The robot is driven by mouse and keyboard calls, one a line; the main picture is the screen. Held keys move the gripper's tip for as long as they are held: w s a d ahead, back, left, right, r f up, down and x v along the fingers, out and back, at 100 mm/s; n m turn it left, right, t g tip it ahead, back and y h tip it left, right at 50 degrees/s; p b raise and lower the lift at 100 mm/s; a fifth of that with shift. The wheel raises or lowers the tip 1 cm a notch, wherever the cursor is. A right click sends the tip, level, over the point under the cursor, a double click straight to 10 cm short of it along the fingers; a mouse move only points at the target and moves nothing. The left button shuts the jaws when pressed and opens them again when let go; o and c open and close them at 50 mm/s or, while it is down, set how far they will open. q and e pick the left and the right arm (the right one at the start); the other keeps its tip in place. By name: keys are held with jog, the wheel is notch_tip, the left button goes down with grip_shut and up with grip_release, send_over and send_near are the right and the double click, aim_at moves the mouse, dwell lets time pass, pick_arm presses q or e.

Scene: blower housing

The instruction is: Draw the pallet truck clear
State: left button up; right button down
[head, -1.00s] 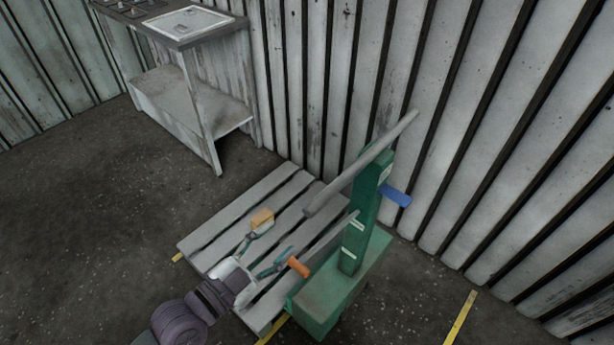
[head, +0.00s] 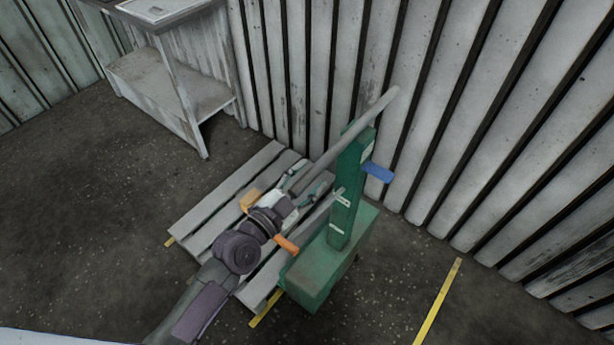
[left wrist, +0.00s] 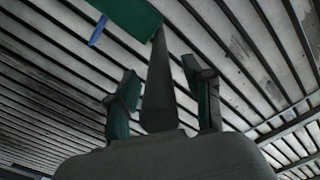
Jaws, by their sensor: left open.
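The green pallet truck (head: 315,270) stands at the right edge of a grey slatted pallet (head: 215,195), close to the corrugated wall. Its upright post (head: 347,190) carries a long grey bar (head: 350,135), sloping down to the left, a blue lever (head: 377,172) and an orange grip (head: 286,245). My left gripper (head: 303,186) is open at the bar's lower end. In the left wrist view the bar (left wrist: 159,85) runs between the two open fingers (left wrist: 162,100), with no clear contact. My arm hides part of the pallet. My right gripper is not in view.
A tan block (head: 250,200) shows beside my wrist, over the pallet. A worn bench (head: 180,90) stands at the back left against the wall (head: 450,120). Yellow floor lines (head: 437,300) lie near the truck. The floor (head: 80,220) at left is clear.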

pick_arm(q)
grip_shut()
dwell(0.5)
